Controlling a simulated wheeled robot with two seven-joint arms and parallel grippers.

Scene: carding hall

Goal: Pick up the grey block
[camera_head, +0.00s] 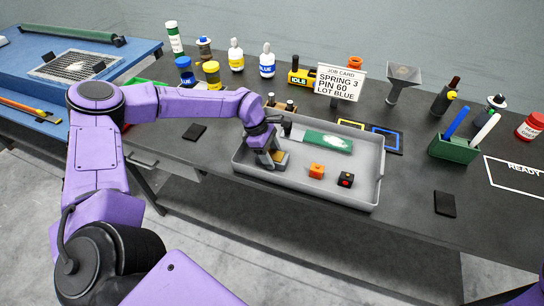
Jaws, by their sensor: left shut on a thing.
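My left gripper (271,159) reaches down into the left end of the grey tray (300,183) on the dark bench. It is shut on a small grey block (280,157), which the fingers partly hide. I cannot tell whether the block touches the tray floor or is a little above it. My right gripper is not in view.
The job card (340,83) stands behind. Bottles line the back; a green pen holder (455,148) stands at the right.

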